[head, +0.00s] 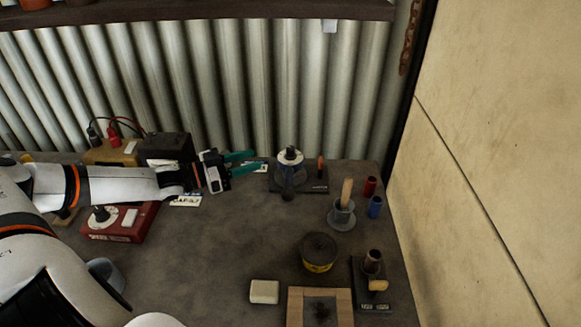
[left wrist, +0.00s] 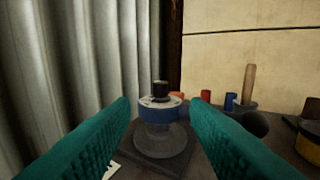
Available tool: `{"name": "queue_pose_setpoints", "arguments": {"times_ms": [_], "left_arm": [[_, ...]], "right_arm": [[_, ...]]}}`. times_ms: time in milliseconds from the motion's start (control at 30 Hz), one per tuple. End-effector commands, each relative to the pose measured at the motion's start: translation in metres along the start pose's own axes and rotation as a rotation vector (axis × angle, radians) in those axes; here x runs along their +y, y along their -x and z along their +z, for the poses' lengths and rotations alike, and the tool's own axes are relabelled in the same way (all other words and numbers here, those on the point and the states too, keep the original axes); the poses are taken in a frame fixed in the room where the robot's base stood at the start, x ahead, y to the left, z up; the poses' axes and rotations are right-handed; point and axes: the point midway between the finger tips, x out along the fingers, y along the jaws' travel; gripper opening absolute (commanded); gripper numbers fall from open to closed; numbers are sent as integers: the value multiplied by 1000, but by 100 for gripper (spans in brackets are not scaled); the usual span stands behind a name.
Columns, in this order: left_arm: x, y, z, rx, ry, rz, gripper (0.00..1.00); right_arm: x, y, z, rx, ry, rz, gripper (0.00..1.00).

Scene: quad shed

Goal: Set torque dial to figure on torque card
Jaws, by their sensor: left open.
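A dial device (head: 289,157) with a pale top, dark knob and grey body stands on a dark base plate at the back of the bench. In the left wrist view its blue-ringed dial (left wrist: 159,106) sits upright beyond and between my fingers. My left gripper (head: 257,161) is open, just left of the device; its teal fingers are apart and hold nothing. A white card (head: 260,167) lies partly hidden by the gripper, and another printed card (head: 187,201) lies below my wrist. I cannot read a figure or tell which is the torque card. My right gripper is not in view.
A red box (head: 118,224) with a round knob stands at left. A grey cup with a wooden handle (head: 342,215), red and blue cylinders, a dark-topped yellow tin (head: 319,251) and a pale block (head: 264,291) occupy the right side. The middle of the bench is clear.

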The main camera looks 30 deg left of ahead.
Motion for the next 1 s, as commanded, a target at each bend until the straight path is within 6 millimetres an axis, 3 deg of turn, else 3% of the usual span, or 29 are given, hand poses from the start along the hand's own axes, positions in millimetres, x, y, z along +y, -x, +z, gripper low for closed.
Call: {"name": "queue_pose_setpoints", "arguments": {"times_ms": [233, 700, 1000], "left_arm": [[0, -20, -1, -7, 0, 0, 42], [0, -104, 0, -4, 0, 1, 42], [0, -120, -3, 0, -1, 0, 42]], "right_arm": [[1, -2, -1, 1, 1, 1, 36], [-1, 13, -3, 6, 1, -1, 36], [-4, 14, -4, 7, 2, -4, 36]]}}
